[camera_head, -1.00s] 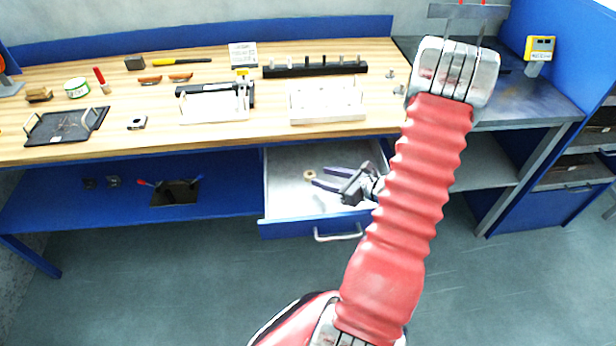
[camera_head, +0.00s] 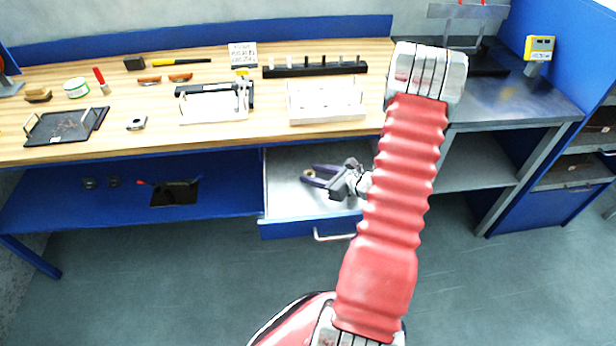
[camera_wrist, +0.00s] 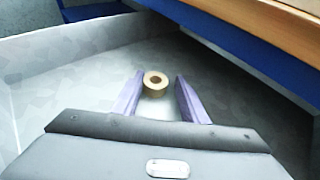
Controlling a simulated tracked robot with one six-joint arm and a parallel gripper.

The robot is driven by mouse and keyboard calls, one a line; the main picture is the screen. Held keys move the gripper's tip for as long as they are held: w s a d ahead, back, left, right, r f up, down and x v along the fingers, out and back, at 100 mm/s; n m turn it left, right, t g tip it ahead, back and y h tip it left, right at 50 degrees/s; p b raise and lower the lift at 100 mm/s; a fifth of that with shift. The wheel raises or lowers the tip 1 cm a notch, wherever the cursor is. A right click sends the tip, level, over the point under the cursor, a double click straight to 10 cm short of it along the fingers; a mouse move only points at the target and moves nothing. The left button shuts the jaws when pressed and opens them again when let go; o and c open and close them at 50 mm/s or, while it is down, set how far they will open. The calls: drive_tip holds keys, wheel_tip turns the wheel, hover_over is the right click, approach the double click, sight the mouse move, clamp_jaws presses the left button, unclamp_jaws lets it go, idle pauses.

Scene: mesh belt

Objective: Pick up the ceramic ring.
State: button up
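The ceramic ring (camera_head: 308,173) is a small tan ring with a dark hole. It lies on the floor of the open drawer (camera_head: 285,205). In the wrist view the ring (camera_wrist: 155,79) is between the tips of my gripper's two purple fingers (camera_wrist: 158,77), with a gap on both sides. In the head view my gripper (camera_head: 309,173) reaches into the drawer from the right, fingers apart, with the ring at its fingertips. My gripper is open and holds nothing. Whether the fingers are at the ring's height is hard to tell.
The drawer's walls surround my gripper, and the wooden bench top (camera_head: 225,140) is above and behind it. A white block (camera_head: 325,112) and a black rack (camera_head: 315,68) stand on the bench. The rest of the drawer floor looks clear.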

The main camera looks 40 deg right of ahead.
sight(314, 175)
drive_tip(key=c, duration=0.9)
drive_tip(key=shift+r, duration=0.15)
wheel_tip(314, 175, up, 10)
idle(0.7)
idle(0.5)
